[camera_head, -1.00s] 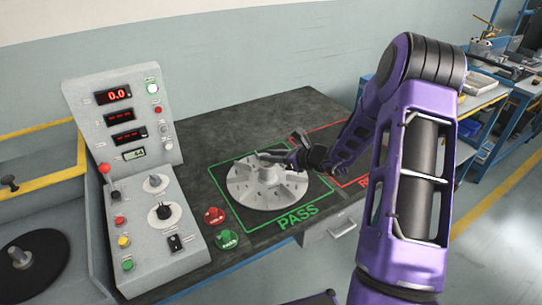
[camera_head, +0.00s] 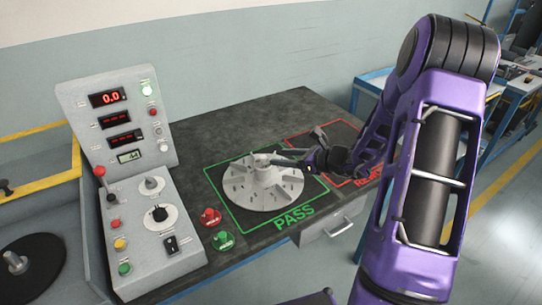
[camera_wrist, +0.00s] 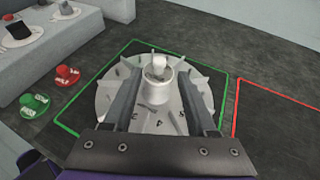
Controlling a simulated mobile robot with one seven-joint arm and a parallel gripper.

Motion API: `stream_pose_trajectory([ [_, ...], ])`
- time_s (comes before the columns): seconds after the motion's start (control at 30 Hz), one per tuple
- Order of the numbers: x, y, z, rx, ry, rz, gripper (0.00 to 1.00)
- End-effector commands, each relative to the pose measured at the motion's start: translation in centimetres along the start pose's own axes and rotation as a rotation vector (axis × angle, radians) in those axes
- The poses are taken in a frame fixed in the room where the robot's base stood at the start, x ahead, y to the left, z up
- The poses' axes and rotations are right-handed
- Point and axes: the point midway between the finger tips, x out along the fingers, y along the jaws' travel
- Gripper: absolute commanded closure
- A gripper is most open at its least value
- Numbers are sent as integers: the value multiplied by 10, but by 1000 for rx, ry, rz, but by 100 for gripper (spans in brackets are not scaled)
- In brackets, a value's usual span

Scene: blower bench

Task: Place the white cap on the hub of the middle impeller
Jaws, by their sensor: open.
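A grey-white finned impeller (camera_head: 248,190) lies flat in the green PASS square; it also shows in the wrist view (camera_wrist: 112,105). It is the only finned impeller I see. Its raised round hub (camera_wrist: 154,92) stands at the centre. A small white piece (camera_wrist: 160,63), seemingly the white cap, shows at the hub's top; I cannot tell whether it is seated or tilted. My gripper (camera_wrist: 158,78) is open, its two fingers on either side of the hub in the wrist view. In the head view my gripper (camera_head: 286,160) reaches in from the right.
A control panel (camera_head: 130,130) with displays and knobs stands to the left. A red-outlined square (camera_wrist: 275,125) lies right of the impeller. The dark bench top (camera_head: 240,120) behind is clear.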

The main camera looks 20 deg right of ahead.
Motion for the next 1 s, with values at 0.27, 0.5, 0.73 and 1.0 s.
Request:
stream_pose_trajectory([
  [0.27,-44,0,0,0,0,-1,43],
  [0.5,-51,0,0,0,-1,0,43],
  [0.73,-51,0,0,0,0,0,43],
  [1.0,-48,-8,3,-44,36,-16,43],
])
